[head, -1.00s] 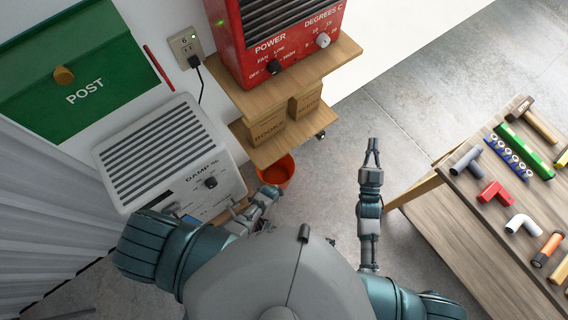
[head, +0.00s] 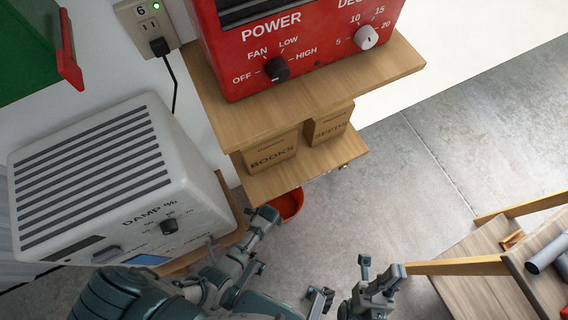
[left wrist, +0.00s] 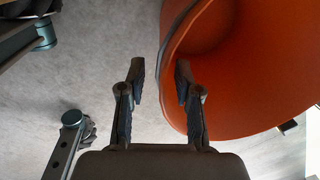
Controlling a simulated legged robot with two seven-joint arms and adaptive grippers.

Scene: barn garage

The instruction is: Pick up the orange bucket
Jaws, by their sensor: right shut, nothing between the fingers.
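The orange bucket (head: 290,205) stands on the floor under the wooden shelf, partly hidden by the shelf and my left arm. In the left wrist view the bucket (left wrist: 245,90) fills the upper right. My left gripper (left wrist: 160,82) is open there. The bucket's dark rim edge passes between its fingers in the picture, the right finger overlapping the orange wall; I cannot tell whether they touch. My left gripper also shows beside the bucket in the head view (head: 263,216). My right gripper (head: 381,269) is shut and empty, low in the head view, away from the bucket.
A wooden shelf (head: 240,115) overhangs the bucket, carrying a red heater (head: 300,50) and boxes (head: 270,155). A white dehumidifier (head: 110,180) stands at left. A wooden workbench (head: 480,290) is at lower right. Grey floor (head: 430,160) is open to the right.

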